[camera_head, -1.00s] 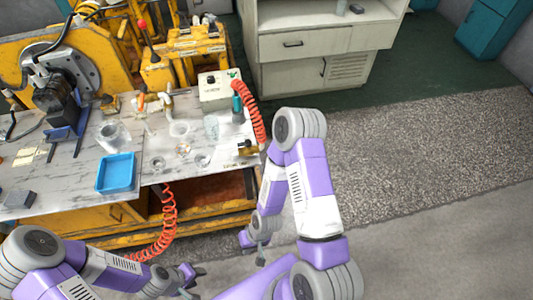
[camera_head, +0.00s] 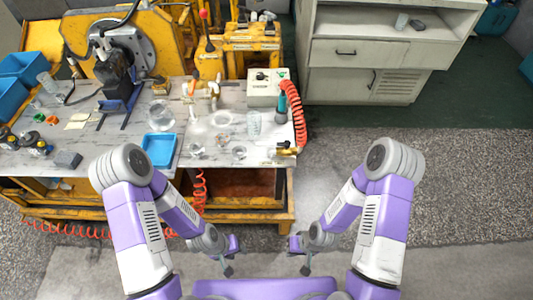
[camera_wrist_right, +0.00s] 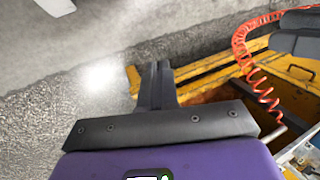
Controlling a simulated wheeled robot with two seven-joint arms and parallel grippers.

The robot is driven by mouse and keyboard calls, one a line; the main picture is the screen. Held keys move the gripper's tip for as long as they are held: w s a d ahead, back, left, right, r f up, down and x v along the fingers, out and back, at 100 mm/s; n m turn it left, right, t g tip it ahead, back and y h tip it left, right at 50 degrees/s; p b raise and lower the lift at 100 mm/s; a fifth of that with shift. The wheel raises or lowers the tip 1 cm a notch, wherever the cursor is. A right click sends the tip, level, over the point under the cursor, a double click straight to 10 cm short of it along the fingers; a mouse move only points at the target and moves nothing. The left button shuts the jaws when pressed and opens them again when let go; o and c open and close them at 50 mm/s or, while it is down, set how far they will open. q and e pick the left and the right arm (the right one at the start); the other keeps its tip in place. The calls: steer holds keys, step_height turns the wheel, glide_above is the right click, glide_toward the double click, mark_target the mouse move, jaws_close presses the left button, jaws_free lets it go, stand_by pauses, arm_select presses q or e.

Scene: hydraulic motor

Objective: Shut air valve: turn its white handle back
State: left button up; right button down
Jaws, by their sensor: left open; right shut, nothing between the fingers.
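A small brass valve-like fitting (camera_head: 287,150) sits at the right front corner of the metal workbench, near the lower end of a red coiled hose (camera_head: 298,115). It is too small to make out a white handle on it or which way it is turned. My left gripper (camera_head: 228,268) is open and empty in front of the bench, low and well apart from the fitting. My right gripper (camera_head: 304,268) is shut and empty, also in front of the bench. Its closed fingers (camera_wrist_right: 155,86) show in the right wrist view, touching nothing.
The bench (camera_head: 210,170) carries a blue tray (camera_head: 159,150), several clear glass items, and a white control box (camera_head: 268,88). A yellow machine (camera_head: 85,35) stands behind. A drawer cabinet (camera_head: 360,52) is at the back right. The floor on the right is clear.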

steer(key=s+d+f+n+g+h, duration=0.3)
steer(key=s+f+n+g, duration=0.15)
steer(key=s+n, duration=0.4)
steer(key=w+d+r+n+h, duration=0.1)
steer(key=d+n+h, duration=0.5)
steer(key=n+h, duration=0.1)
steer(key=w+d+r+n+t+h, duration=0.4)
steer(key=w+n+t+h, duration=0.25)
steer(key=w, duration=0.35)
steer(key=w+a+r+n+t+y+b, duration=0.1)
steer(key=w+a+r+n+t, duration=0.25)
steer(key=w+t, duration=0.2)
steer(key=w+a+r+n+t+y, duration=0.1)
steer(key=w+a+r+n+t, duration=0.25)
steer(key=w+t, duration=0.2)
steer(key=w+a+r+n+t+y, duration=0.2)
steer(key=a+n+t+y, duration=0.1)
steer(key=a+y, duration=0.2)
steer(key=w+a+r+n+t+y, duration=0.2)
steer(key=a+n+t+y, duration=0.2)
steer(key=a, duration=0.6)
steer(key=shift+r+y, duration=0.35)
steer(key=shift+y, duration=0.1)
steer(key=shift+w, duration=0.1)
